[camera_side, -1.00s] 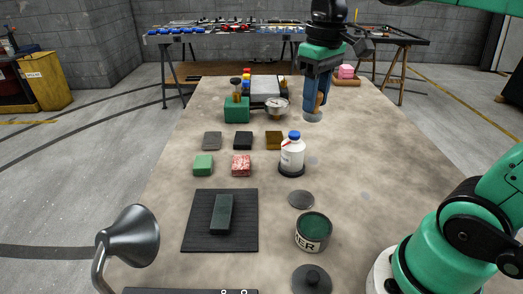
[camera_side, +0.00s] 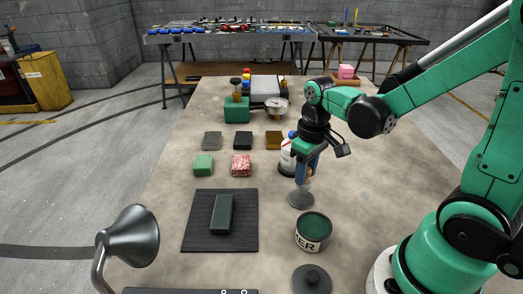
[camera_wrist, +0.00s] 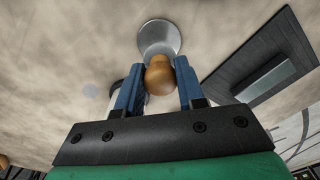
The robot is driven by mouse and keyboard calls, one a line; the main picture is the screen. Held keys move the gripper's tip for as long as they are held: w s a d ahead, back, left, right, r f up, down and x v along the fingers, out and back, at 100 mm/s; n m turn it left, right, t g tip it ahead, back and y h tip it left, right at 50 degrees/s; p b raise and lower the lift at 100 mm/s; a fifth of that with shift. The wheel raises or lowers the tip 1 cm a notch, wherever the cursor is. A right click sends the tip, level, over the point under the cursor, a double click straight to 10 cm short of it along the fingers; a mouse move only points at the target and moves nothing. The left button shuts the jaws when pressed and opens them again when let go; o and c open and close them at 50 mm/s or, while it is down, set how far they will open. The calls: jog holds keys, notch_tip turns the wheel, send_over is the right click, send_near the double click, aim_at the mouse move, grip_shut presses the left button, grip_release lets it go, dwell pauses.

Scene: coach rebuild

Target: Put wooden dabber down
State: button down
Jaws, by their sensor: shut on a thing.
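The wooden dabber shows in the wrist view as a rounded wooden handle (camera_wrist: 158,78) with a pale round pad beyond it. My gripper (camera_side: 307,172) is shut on the handle, one blue finger on each side. The fingers hide most of the handle in the side view.
An open tin of dark green (camera_side: 313,232) stands in front, with a dark lidded thing (camera_side: 311,280) nearer. A black mat (camera_side: 191,235) bearing a dark green block lies left.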

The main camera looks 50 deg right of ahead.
aim_at(308, 171)
jog(key=shift+f, duration=1.6)
jog(key=shift+f, duration=0.1)
jog(key=c, duration=0.5)
grip_release()
jog(key=shift+c, duration=0.2)
jog(key=r, duration=1.2)
jog(key=shift+s+d, duration=0.1)
jog(key=shift+s, duration=0.1)
jog(key=shift+a, duration=0.2)
jog(key=shift+w+a+f+t, duration=0.1)
jog(key=shift+a+f+t, duration=0.1)
jog(key=shift+a+t, duration=1.3)
jog(key=shift+w+a+f+t, duration=0.1)
jog(key=shift+a+f+t, duration=0.1)
jog(key=shift+a+t, duration=1.3)
